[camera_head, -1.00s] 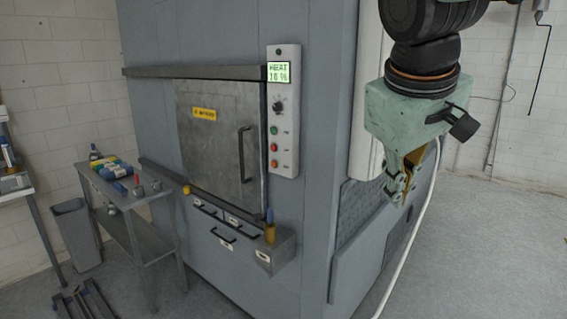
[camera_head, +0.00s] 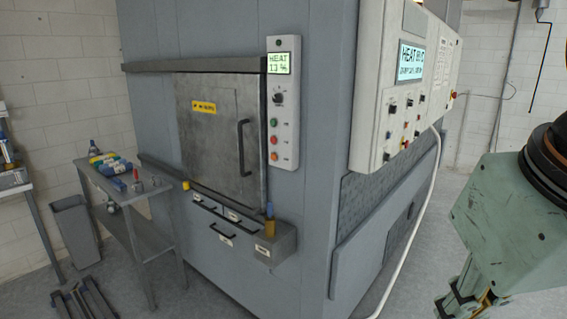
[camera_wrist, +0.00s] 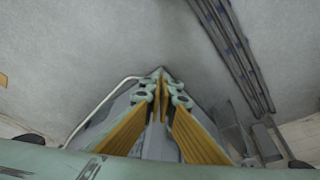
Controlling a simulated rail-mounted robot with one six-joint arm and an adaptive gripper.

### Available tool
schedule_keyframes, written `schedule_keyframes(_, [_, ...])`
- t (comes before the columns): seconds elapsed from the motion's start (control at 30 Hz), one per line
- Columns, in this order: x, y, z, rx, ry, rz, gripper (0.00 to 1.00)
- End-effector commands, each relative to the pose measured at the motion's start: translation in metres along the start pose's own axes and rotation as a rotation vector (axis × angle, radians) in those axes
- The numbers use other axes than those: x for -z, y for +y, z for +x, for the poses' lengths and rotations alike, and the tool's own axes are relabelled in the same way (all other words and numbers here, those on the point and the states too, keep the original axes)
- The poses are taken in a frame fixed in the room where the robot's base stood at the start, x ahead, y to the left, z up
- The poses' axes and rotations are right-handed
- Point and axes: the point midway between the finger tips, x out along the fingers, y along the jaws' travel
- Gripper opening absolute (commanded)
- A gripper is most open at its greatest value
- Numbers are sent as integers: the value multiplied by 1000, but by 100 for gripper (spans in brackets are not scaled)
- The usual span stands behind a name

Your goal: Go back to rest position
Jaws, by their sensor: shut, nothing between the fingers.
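My gripper (camera_head: 468,303) is at the lower right of the head view, in front of and to the right of the washer (camera_head: 320,120). Its green body fills the right edge and its fingertips are partly cut off by the bottom of the picture. In the wrist view my gripper (camera_wrist: 160,88) points at the grey floor (camera_wrist: 120,35), its yellow finger pads together and nothing between them. The washer's metal door (camera_head: 220,140) is shut. Its small display reads HEAT with a percentage of about 13.
A large control panel (camera_head: 405,90) with a lit screen is on the washer's right side. A white hose (camera_head: 425,205) runs down beside it to the floor. A side table (camera_head: 125,195) with several bottles and cloths stands at left, near a bin (camera_head: 75,235). Floor rails (camera_head: 85,300) lie at lower left.

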Motion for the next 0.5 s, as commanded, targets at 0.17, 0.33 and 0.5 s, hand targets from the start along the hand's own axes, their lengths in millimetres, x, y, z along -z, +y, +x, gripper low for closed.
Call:
schedule_keyframes(0.17, [-24,-5,5,18,-1,42,0])
schedule_keyframes(0.33, [-32,-7,7,24,-4,56,0])
schedule_keyframes(0.5, [-32,-7,7,25,-4,57,0])
